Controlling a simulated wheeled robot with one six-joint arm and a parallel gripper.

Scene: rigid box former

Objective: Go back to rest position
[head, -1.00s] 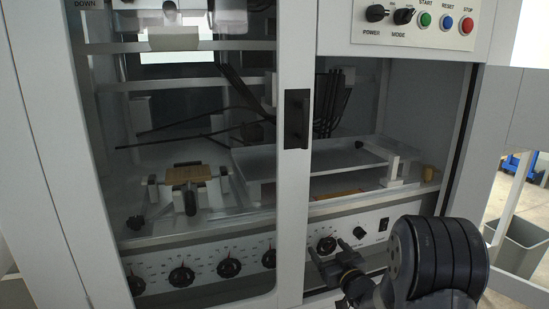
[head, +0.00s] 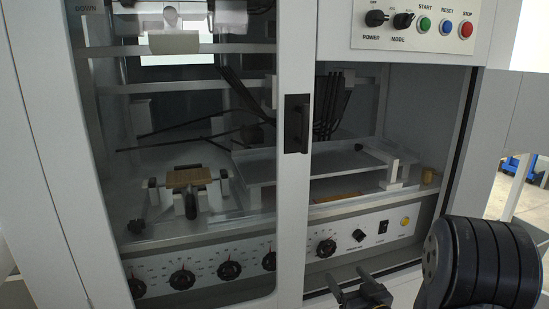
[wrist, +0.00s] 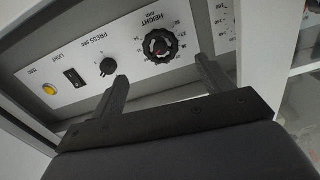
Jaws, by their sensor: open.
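My gripper (head: 348,283) is at the bottom right of the head view, in front of the machine's lower right front. Its two fingers stand apart with nothing between them. In the wrist view my gripper (wrist: 162,84) is open and empty, with the dial panel (wrist: 130,48) beyond its fingers. The height knob (wrist: 161,45) and a smaller press knob (wrist: 108,66) show there. The box former (head: 293,215) fills most of the head view. My dark, ribbed arm link hides part of the machine's lower right.
The door handle (head: 297,123) is on the door's upright frame. A control panel with a red stop button (head: 466,29) is above the opening. Inside are a brown piece (head: 188,178) on a fixture and a pale tray (head: 262,166). A yellow button (head: 405,221) is at the dial row's right end.

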